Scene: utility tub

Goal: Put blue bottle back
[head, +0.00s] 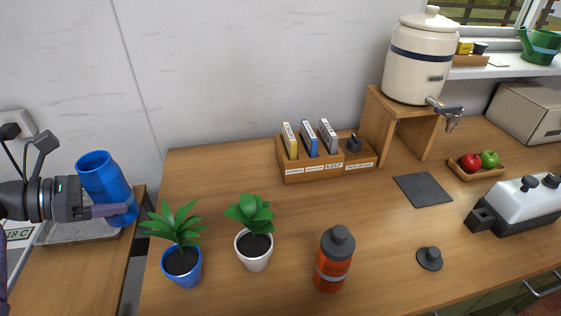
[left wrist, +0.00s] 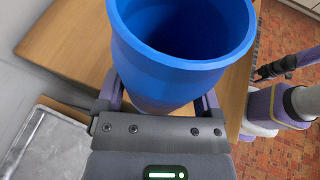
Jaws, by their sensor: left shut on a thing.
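The blue bottle (head: 104,180) has no lid and its open mouth faces up, tilted slightly. My left gripper (head: 122,212) is shut on it at the far left of the head view, above the lower side surface. In the left wrist view the blue bottle (left wrist: 178,75) stands between the fingers of my left gripper (left wrist: 160,105), its inside dark. A dark grey lid (head: 430,258) lies on the table at the right front. An orange bottle (head: 333,262) with a grey lid stands upright at the table's front. My right gripper is not seen in the head view.
Potted plants in a blue pot (head: 182,268) and a white pot (head: 254,252) stand at the table's left. A wooden organizer (head: 310,172), a dark mat (head: 422,190) and a dispenser (head: 421,62) are behind. A metal tray (left wrist: 45,143) lies below left. The table's middle is clear.

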